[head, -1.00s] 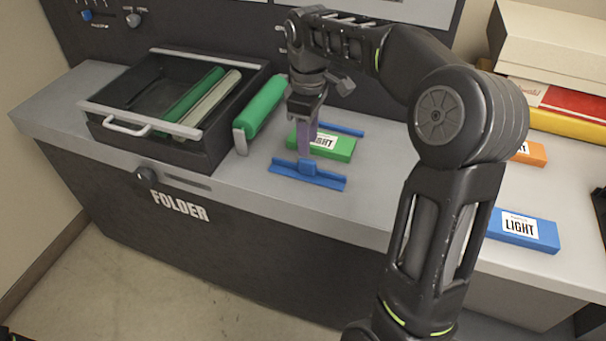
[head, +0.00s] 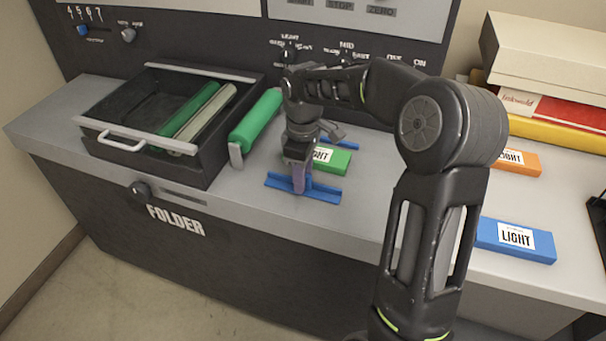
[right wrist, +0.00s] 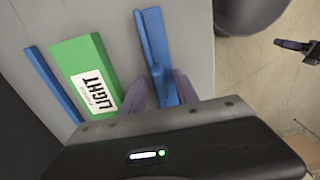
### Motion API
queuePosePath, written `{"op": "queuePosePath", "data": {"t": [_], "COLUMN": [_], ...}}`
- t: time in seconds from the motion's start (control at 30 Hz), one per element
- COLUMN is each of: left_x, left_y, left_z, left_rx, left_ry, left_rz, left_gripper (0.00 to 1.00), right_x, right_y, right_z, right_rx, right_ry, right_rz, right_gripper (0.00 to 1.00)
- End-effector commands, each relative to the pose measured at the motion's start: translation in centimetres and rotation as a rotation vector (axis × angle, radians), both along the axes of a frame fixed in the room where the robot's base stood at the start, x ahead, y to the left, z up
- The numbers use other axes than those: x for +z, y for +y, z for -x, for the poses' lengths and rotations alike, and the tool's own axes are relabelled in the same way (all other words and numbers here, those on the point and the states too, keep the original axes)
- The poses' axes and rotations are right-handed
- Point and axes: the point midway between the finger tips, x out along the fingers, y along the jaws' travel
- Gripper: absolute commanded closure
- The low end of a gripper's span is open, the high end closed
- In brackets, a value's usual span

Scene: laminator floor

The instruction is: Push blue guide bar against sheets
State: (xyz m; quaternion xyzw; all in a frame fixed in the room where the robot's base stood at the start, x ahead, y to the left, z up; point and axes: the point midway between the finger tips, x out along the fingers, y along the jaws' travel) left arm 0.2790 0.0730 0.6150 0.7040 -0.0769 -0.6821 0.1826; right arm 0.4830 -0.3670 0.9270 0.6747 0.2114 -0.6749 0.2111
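The blue guide bar (head: 325,194) lies on the grey counter in front of the green LIGHT sheets (head: 337,161), with a bare gap between them. In the right wrist view the bar (right wrist: 153,38) runs lengthwise beside the green stack (right wrist: 76,60). My right gripper (head: 299,181) is down at the bar, fingers pointing down. In the right wrist view its purple fingers (right wrist: 160,91) are apart, one on each side of the bar's raised tab; the left finger stands clear of it. Firm contact cannot be told. Part of my left gripper (right wrist: 294,45) shows at the right wrist view's right edge.
A fixed-looking blue rail (head: 345,145) lies behind the green stack. A green roller (head: 257,120) and an open black tray (head: 205,165) stand to the left. A blue LIGHT pack (head: 490,237) and an orange one (head: 520,162) lie right. Counter front is clear.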

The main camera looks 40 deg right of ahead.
Motion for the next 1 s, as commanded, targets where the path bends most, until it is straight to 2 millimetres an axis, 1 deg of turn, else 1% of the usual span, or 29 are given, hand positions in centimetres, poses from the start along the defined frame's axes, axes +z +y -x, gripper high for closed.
{"op": "queuePosePath", "data": {"t": [0.23,0.67,1.0], "left_x": [0.00,0.00,0.00], "left_y": [0.00,0.00,0.00], "left_z": [0.00,-0.01,0.00], "left_rx": [0.000,0.000,0.000], "left_ry": [0.000,0.000,0.000], "left_rz": [0.000,0.000,0.000], "left_gripper": [0.64,0.64,0.64], "right_x": [-0.06,-0.04,-0.07], "right_y": [-0.03,0.03,0.10], "right_z": [0.01,0.03,0.08], "right_rx": [0.000,0.000,0.000], "right_ry": [-0.001,0.001,0.003], "right_rz": [0.001,-0.001,-0.002], "right_gripper": [0.64,1.00,1.00]}}
